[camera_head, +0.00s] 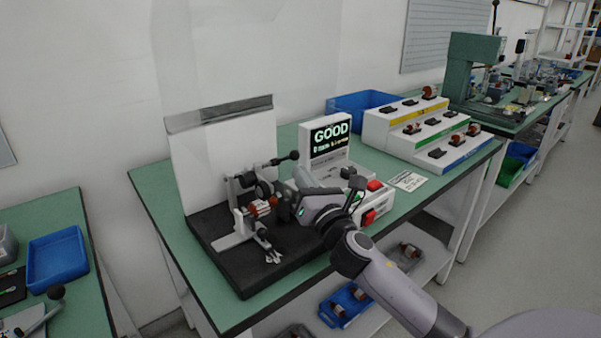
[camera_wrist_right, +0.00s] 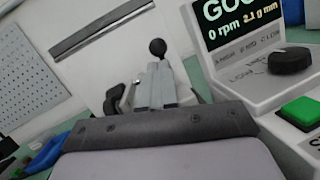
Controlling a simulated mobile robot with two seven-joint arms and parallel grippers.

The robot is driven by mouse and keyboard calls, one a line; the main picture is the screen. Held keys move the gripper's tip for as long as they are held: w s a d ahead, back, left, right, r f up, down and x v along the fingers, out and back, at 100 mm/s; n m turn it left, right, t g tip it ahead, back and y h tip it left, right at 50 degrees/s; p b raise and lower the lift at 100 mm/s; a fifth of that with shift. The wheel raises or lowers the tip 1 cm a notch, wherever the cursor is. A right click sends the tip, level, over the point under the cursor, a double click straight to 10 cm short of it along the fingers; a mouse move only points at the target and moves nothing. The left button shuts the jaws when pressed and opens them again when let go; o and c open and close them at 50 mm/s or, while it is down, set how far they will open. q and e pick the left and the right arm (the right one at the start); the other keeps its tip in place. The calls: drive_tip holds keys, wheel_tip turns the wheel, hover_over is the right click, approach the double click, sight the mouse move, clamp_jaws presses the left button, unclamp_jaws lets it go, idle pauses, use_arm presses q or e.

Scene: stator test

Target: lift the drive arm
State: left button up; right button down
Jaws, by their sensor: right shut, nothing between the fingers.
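The drive arm (camera_head: 283,160) is a dark lever with a black ball knob, on top of the grey test fixture (camera_head: 238,187). It slopes up to the right toward the display. The stator (camera_head: 262,208), with copper-coloured windings, sits low in the fixture. My right gripper (camera_head: 288,208) is shut and empty, just right of the stator and below the drive arm's knob. My left gripper is not in view.
The display (camera_head: 330,134) reads GOOD, and the right wrist view shows 0 rpm. A green button (camera_wrist_right: 300,112) and red buttons (camera_head: 374,185) are close to my right gripper. A stepped rack (camera_head: 415,125) of parts stands at right. Bare green tabletop (camera_head: 425,196) lies in front of it.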

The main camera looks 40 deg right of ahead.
drive_tip(key=shift+w+r, duration=0.1)
drive_tip(key=shift+w, duration=0.4)
drive_tip(key=shift+r, duration=0.1)
